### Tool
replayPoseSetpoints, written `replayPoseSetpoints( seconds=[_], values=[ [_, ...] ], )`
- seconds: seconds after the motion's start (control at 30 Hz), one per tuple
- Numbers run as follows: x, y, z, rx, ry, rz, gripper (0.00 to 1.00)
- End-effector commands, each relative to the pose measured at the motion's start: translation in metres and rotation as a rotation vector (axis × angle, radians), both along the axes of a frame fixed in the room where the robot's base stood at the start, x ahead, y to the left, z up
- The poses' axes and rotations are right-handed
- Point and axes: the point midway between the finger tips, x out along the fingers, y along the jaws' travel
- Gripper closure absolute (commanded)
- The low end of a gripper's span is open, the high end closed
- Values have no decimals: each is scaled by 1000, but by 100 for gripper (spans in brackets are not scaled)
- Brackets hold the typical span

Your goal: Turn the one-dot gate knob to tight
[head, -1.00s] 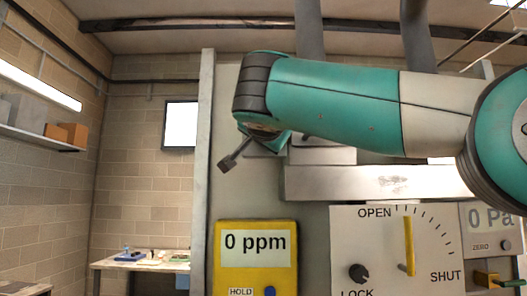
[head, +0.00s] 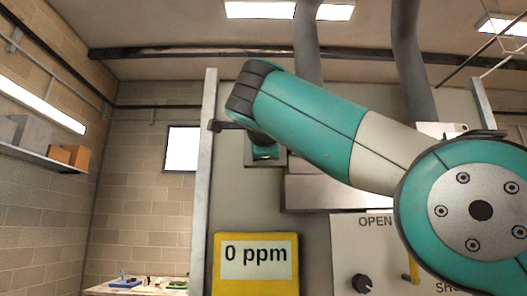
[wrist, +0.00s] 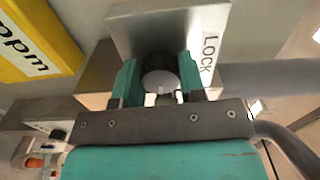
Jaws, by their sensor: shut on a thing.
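In the wrist view a round dark knob (wrist: 160,62) with a grey face sits on a pale metal plate (wrist: 130,25) that has a LOCK label (wrist: 208,52). My gripper (wrist: 158,80) has its two teal fingers on either side of this knob and is shut on it. No dot marking or tight mark can be made out, so I cannot tell which knob it is by its dots. In the head view my gripper (head: 265,152) is partly seen in front of a grey box, and the held knob is hidden there.
A yellow meter (head: 256,262) reading 0 ppm hangs below my gripper. It also shows in the wrist view (wrist: 35,40). A white OPEN/SHUT panel (head: 345,250) with a black knob (head: 361,284) is to its right, partly behind my arm. A post (head: 203,180) stands at left.

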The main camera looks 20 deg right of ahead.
Motion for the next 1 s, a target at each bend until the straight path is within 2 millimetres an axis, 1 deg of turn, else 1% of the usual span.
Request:
replayPoseSetpoints(
  seconds=[0.03, 0.2, 0.4, 0.6, 1.0],
  values=[
    [0, 0, -4, 35, -5, -2, 86],
    [0, 0, -3, 140, -39, -2, 86],
    [1, 0, -3, 222, -65, -2, 86],
    [1, 0, -3, 260, -76, -3, 86],
    [1, 0, -3, 268, -78, -4, 86]
  ],
)
